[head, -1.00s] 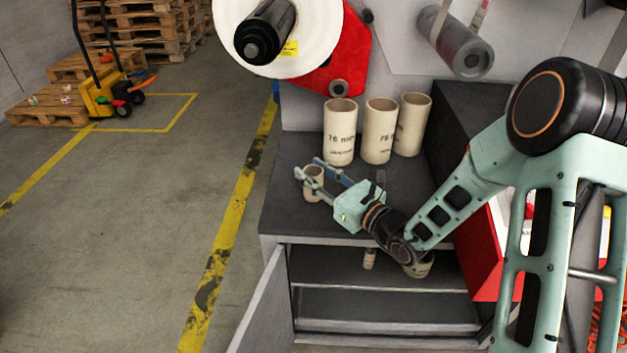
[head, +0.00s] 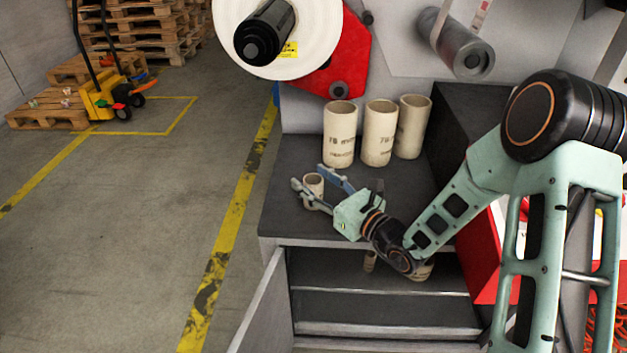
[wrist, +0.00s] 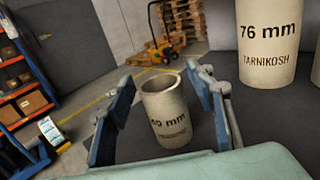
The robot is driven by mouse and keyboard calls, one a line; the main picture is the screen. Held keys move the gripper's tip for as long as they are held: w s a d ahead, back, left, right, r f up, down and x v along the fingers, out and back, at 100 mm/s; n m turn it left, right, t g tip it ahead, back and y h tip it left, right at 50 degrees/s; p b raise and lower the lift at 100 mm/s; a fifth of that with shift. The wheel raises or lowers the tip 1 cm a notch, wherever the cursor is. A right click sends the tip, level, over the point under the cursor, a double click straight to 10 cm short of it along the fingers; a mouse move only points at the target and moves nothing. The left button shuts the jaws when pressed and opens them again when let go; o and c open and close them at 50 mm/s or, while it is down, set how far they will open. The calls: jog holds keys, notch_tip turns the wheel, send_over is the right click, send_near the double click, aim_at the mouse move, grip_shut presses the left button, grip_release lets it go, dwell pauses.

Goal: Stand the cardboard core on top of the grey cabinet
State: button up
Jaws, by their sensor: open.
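The small cardboard core (head: 314,194) stands upright on the dark top of the grey cabinet (head: 283,217), near its left side. In the wrist view the core (wrist: 166,115) shows its open upper end and a printed mm size. My gripper (head: 308,175) reaches in low from the right, its fingers spread on either side of the core. In the wrist view my gripper (wrist: 160,77) is open, with visible gaps between each finger and the core. The core's foot is partly hidden by a finger in the head view.
Three taller cores, including a front-left one (head: 340,135) marked 76 mm, stand behind my gripper. A dark box-like block (head: 465,115) is to the right. The cabinet door (head: 262,305) hangs open below; smaller cores are on the shelf, partly hidden by my arm.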

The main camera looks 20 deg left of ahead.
jog(key=p+v, duration=0.1)
jog(key=v, duration=1)
jog(key=shift+s+d+r+p, duration=0.1)
jog(key=shift+s+d+p, duration=0.05)
jog(key=shift+p, duration=0.15)
jog(key=shift+s+d, duration=0.2)
jog(key=shift+d, duration=0.1)
